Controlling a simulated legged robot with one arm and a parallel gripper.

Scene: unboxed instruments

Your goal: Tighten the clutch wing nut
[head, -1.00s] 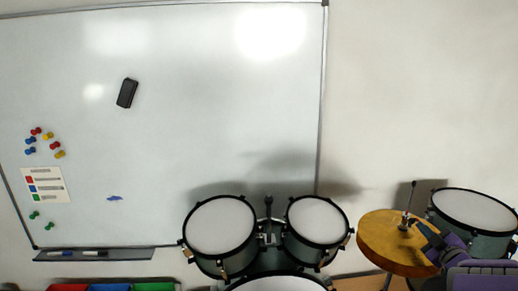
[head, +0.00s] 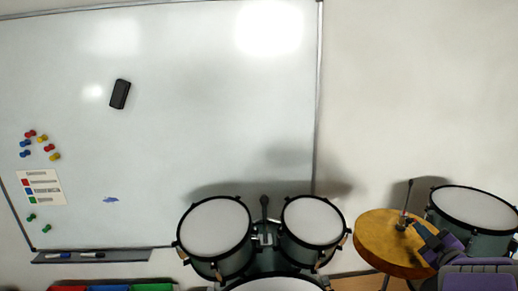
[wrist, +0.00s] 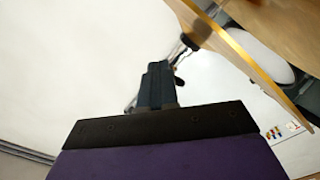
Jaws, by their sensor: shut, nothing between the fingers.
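The golden hi-hat cymbal (head: 385,250) stands at the lower right of the head view, with a thin rod and the clutch (head: 402,222) rising from its middle. In the wrist view the cymbal (wrist: 240,58) is at the upper right, seen close and tilted. The clutch (wrist: 189,42) and rod run past the fingertips there. A small dark part beside the fingers may be the wing nut; I cannot tell surely. My gripper (head: 416,227) is shut and empty, just right of the clutch; it also shows in the wrist view (wrist: 158,66). Contact is unclear.
A green drum (head: 474,210) stands right behind my gripper. Two more toms (head: 216,225) and a larger drum are at the lower middle. A whiteboard (head: 215,120) covers the wall at the left. The wall above the cymbal is clear.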

